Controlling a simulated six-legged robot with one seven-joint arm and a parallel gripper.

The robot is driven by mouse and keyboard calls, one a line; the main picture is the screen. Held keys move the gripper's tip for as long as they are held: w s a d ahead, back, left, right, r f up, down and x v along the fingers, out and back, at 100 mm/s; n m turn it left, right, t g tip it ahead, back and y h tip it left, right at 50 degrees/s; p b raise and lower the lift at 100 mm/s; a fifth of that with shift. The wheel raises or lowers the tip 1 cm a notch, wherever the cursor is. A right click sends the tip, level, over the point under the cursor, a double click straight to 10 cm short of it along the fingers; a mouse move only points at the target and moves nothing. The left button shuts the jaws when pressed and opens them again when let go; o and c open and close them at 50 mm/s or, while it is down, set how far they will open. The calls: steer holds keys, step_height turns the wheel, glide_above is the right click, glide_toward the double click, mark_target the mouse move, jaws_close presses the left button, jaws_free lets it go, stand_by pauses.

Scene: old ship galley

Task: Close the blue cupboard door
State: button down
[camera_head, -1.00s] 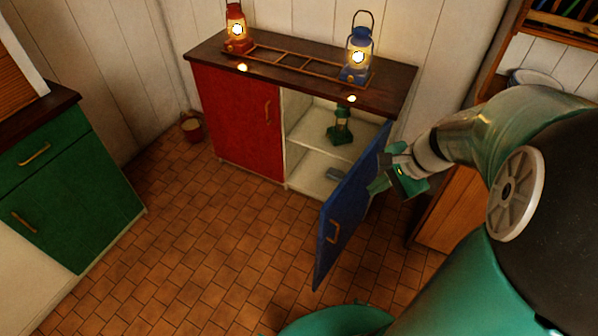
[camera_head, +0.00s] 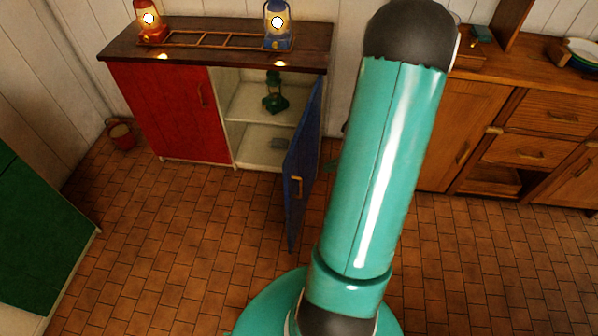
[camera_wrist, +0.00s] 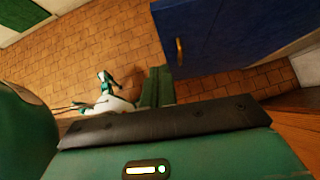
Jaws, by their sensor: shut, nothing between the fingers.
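The blue cupboard door (camera_head: 303,165) stands wide open, swung out from the right side of the cupboard (camera_head: 230,110). Its brass handle (camera_head: 297,188) faces left in the head view. In the wrist view the blue door (camera_wrist: 235,35) fills the upper right, with its handle (camera_wrist: 179,50) near its left part. My gripper (camera_wrist: 157,85) is shut and empty, with its fingers at the door's lower left corner in that view; I cannot tell whether they touch it. In the head view my arm hides most of the gripper, on the door's right side.
The red door (camera_head: 170,110) is shut. A red lantern (camera_head: 150,22) and a blue lantern (camera_head: 278,25) stand on top. Wooden drawers (camera_head: 540,115) stand right; tiled floor is clear in front.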

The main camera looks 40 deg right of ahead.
mark_target(288, 175)
steer(key=x, duration=0.3)
steer(key=w+r+x, duration=0.1)
steer(key=x, duration=0.7)
steer(key=shift+w+a, duration=0.5)
steer(key=shift+w, duration=0.2)
